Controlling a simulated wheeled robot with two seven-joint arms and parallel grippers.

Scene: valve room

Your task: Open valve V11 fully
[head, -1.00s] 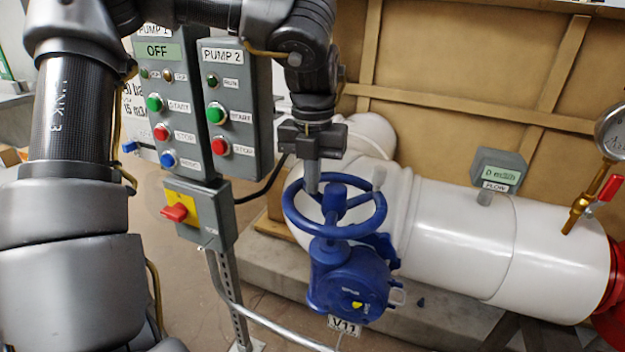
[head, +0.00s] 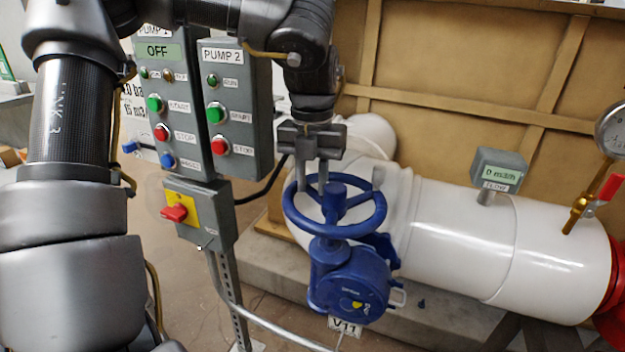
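Valve V11 has a blue handwheel (head: 372,221) on a blue gearbox body (head: 350,280). A tag reading V11 (head: 345,327) hangs below the body. A small yellow indicator shows on the body's front. My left gripper (head: 312,188) points down at the far-left part of the handwheel rim. Its two grey fingers are apart with a visible gap, and their tips are at or just above the rim. I cannot tell whether they touch it. My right gripper is not in view.
Pump control boxes (head: 235,105) with buttons and a red-handled switch (head: 175,213) stand left of the valve. A white pipe (head: 455,240) runs behind and right, carrying a flow meter (head: 498,170) and a gauge (head: 613,130). A metal rail (head: 285,333) passes in front, low down.

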